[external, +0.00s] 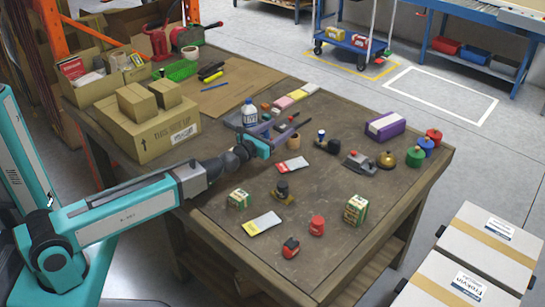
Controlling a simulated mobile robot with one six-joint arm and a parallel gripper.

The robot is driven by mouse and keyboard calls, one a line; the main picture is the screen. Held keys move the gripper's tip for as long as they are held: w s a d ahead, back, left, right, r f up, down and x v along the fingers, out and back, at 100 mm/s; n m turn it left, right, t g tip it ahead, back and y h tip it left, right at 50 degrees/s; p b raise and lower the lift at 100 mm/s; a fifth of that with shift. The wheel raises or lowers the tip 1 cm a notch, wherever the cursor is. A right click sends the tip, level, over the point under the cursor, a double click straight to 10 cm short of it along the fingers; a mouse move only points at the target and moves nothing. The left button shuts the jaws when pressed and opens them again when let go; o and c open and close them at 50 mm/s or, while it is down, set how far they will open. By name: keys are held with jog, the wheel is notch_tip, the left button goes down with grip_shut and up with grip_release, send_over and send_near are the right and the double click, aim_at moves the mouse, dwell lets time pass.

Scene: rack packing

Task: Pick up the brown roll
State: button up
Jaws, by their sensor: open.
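The brown roll (294,142) is a small tan cylinder standing on the wooden workbench (335,205), near its middle. My gripper (287,126) is open and reaches over the bench from the left. Whether a finger touches the roll is too small to tell.
A white bottle (249,113) and several small items stand close behind my gripper. A red and white packet (292,165) lies in front of the roll. A dark stamp-like tool (326,143) stands to the right. Cardboard boxes (165,140) fill the left side.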

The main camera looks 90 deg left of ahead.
jog(key=shift+f, duration=0.15)
jog(key=b, duration=0.5)
send_near(291, 138)
jog(key=shift+w+a+f, duration=0.2)
jog(key=shift+w+a, duration=0.2)
jog(key=shift+a, duration=0.1)
jog(key=shift+w+a+f, duration=0.2)
jog(key=shift+w+a, duration=0.2)
jog(key=shift+a, duration=0.1)
jog(key=shift+w+a+r+p, duration=0.3)
jog(key=shift+a+p, duration=0.05)
jog(key=shift+w+a, duration=0.25)
jog(key=shift+a, duration=0.05)
jog(key=shift+w, duration=0.1)
jog(key=shift+p+x, duration=0.3)
jog(key=shift+x, duration=2.6)
jog(key=c, duration=1.1)
jog(key=shift+c, duration=0.2)
